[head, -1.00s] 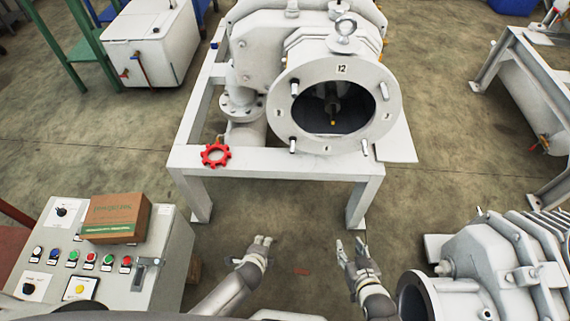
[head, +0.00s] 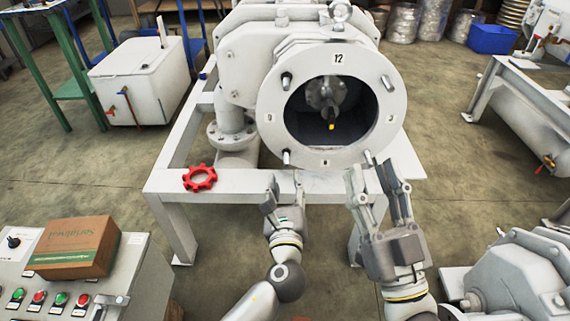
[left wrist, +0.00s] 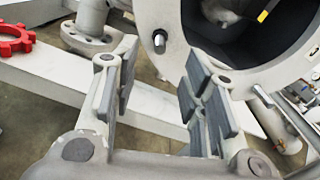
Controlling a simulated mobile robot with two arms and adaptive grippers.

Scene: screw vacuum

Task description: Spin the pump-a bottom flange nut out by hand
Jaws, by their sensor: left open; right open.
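The pump (head: 235,60) stands on a white frame, with its round flange (head: 397,110) facing me and its bore open. Studs stick out around the flange, including a lower left one (head: 286,157) and a lower right one (head: 368,158). I cannot make out a separate nut at the bottom. My left gripper (head: 285,186) is open and empty, below the lower left of the flange. In the left wrist view its fingers (left wrist: 155,95) are apart, with a stud (left wrist: 160,41) beyond them. My right gripper (head: 377,182) is open just below the lower right stud.
A red handwheel (head: 200,178) sits at the left of the frame's front beam (head: 235,187). A control panel with a cardboard box (head: 72,248) is at lower left. Another grey machine (head: 530,275) is at lower right.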

